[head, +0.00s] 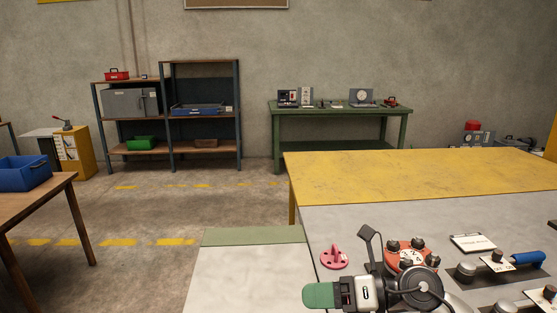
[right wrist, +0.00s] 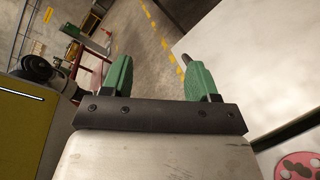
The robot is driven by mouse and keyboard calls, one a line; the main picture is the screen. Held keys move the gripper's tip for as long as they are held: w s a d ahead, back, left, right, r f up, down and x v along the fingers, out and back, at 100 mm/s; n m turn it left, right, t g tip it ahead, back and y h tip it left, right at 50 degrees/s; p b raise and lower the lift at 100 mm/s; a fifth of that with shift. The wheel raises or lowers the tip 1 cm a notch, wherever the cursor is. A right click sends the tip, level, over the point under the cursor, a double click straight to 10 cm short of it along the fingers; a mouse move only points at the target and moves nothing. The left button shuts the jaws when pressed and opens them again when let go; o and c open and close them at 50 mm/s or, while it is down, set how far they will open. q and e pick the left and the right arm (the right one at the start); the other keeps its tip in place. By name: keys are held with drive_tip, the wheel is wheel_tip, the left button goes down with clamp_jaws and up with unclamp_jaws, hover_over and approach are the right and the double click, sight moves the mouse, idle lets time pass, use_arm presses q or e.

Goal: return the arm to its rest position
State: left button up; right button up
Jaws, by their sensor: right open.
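My right gripper (head: 318,295) is at the bottom of the head view, over the front left part of the grey worktop. Its green finger points left. In the right wrist view my right gripper (right wrist: 158,62) shows two green fingers wide apart, with nothing between them. A small pink flanged piece (head: 333,258) stands on the worktop just beyond the gripper, apart from it in the picture. My left arm and gripper are not in view.
A red round fixture with dark knobs (head: 407,250) is right behind my right wrist, partly hidden by it. A white card (head: 473,242) and a blue-handled tool (head: 528,258) lie farther right. A pale surface with a green edge (head: 253,236) is left and looks bare.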

drive_tip(key=d+r+m+t+h, duration=0.1)
drive_tip(key=d+m+t+h, duration=0.15)
drive_tip(key=m+t, duration=0.8)
drive_tip(key=d+m+t+h, duration=0.25)
drive_tip(key=m+t, duration=0.55)
drive_tip(key=m, duration=0.5)
drive_tip(key=s+d+f+m+g+h, duration=0.3)
drive_tip(key=d+f+m+h, duration=0.1)
drive_tip(key=f+m+h, duration=0.3)
drive_tip(key=s+d+f+m+g+h, duration=0.3)
drive_tip(key=d+f+m+h, duration=0.15)
drive_tip(key=f+m, duration=0.3)
drive_tip(key=s+f+m+g, duration=0.2)
drive_tip(key=s+f+g, duration=0.3)
drive_tip(key=s, duration=0.4)
drive_tip(key=s+f+m+g, duration=0.1)
drive_tip(key=s+f+g, duration=0.45)
drive_tip(key=s, duration=0.25)
wheel_tip(320, 180, down, 27)
drive_tip(key=s+g, duration=0.1)
drive_tip(key=s, duration=0.1)
drive_tip(key=s+d+f+g, duration=0.1)
drive_tip(key=s+d+f, duration=0.2)
drive_tip(key=s+f, duration=1.2)
drive_tip(key=shift+s+d+g, duration=0.2)
drive_tip(key=shift+g, duration=0.1)
